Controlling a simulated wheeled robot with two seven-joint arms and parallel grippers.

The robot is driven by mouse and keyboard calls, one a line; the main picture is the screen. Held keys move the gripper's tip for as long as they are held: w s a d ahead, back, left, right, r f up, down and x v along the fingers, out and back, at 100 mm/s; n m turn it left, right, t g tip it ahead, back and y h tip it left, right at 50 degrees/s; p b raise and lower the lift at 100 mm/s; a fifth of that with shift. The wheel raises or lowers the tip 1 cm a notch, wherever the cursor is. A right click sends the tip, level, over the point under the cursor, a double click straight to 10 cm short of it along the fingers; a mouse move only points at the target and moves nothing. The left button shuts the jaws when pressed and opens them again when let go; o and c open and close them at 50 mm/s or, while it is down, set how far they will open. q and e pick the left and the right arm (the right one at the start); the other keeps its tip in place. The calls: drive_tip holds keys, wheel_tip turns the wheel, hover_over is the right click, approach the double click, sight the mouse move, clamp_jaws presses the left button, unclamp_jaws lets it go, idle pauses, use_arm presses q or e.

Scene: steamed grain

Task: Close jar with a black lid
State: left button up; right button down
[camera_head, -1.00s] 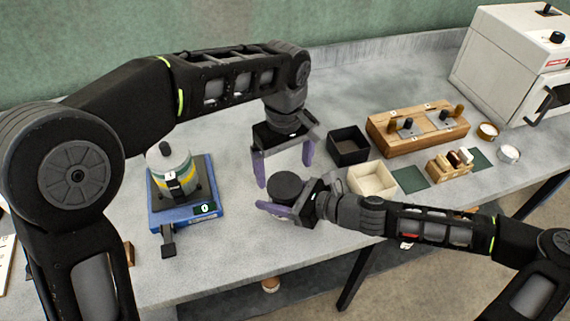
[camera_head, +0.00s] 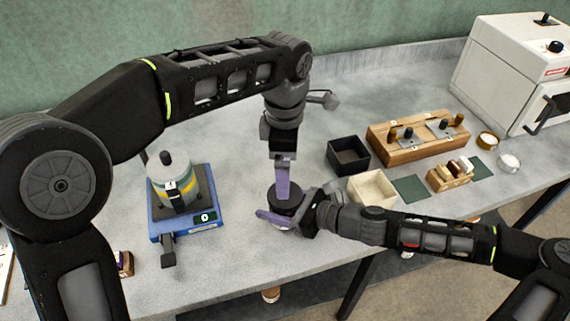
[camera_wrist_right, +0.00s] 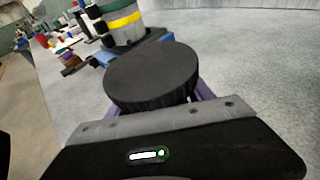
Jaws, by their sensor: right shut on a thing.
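The jar (camera_head: 283,224) stands near the table's front edge, with the round black lid (camera_head: 291,198) over its top. My right gripper (camera_head: 277,221) reaches in from the right and is shut around the jar. In the right wrist view the black lid (camera_wrist_right: 152,72) fills the space ahead of the gripper and hides most of the jar. My left gripper (camera_head: 282,199) points down over the lid, its purple fingers seen edge-on, so their gap is hidden. Its fingertips overlap the lid in the head view, but no left finger shows in the right wrist view.
A blue scale (camera_head: 184,225) reading 0 stands left, bearing a banded canister (camera_head: 170,178). Right are a black open box (camera_head: 348,154), a cream open box (camera_head: 372,189), a wooden block with knobs (camera_head: 418,139) and a white oven (camera_head: 505,70). Table behind my left gripper is bare.

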sight(285, 208)
use_arm(q)
drive_tip(key=shift+f, duration=4.05)
drive_tip(key=shift+c, duration=0.2)
drive_tip(key=c, duration=1.5)
drive_tip(key=shift+o, duration=0.2)
drive_tip(key=m, duration=0.4)
drive_tip(key=shift+m, duration=0.4)
drive_tip(key=m, duration=0.5)
drive_tip(key=o, duration=1.5)
